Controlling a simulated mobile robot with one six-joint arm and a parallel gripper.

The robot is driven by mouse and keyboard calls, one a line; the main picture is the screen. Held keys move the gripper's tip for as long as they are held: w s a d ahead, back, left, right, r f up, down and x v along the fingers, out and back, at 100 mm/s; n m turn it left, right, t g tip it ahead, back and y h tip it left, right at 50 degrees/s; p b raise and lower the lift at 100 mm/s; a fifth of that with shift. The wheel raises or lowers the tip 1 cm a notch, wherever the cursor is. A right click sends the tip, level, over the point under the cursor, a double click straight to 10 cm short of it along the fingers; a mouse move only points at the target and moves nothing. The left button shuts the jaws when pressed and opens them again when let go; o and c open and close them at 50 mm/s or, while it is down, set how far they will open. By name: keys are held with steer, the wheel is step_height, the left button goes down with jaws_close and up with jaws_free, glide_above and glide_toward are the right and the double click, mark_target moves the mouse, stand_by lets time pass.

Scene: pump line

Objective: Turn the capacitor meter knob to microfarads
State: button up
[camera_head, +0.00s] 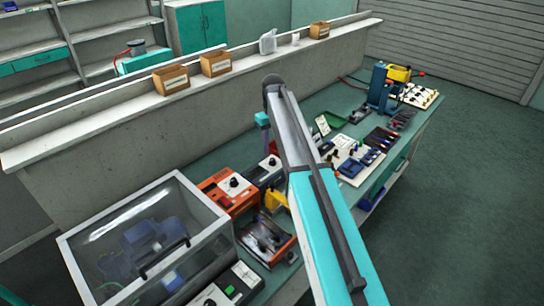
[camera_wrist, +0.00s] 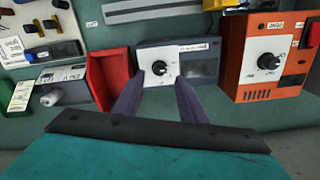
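A dark meter box (camera_wrist: 205,67) with a white panel and a black round knob (camera_wrist: 161,69) stands straight ahead in the wrist view. Its label is too small to read, so I cannot confirm it is the capacitor meter. The knob bears a light pointer mark; its setting is unreadable. My gripper (camera_wrist: 158,82) is open and empty, its two dark fingers reaching toward the meter with the knob between them in the picture. I cannot tell whether they touch it. In the head view the dark meter (camera_head: 265,172) sits beside the orange box, and my arm hides much of the area.
The orange box (camera_wrist: 254,72) with its own knob stands right of the meter in the wrist view. A red bin (camera_wrist: 108,76) stands close on its left. A clear-lidded case (camera_head: 150,240) fills the head view's lower left. Open floor lies right of the bench.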

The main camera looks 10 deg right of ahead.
mark_target(273, 160)
steer(key=shift+f+p, duration=0.95)
steer(key=shift+f, duration=2.4)
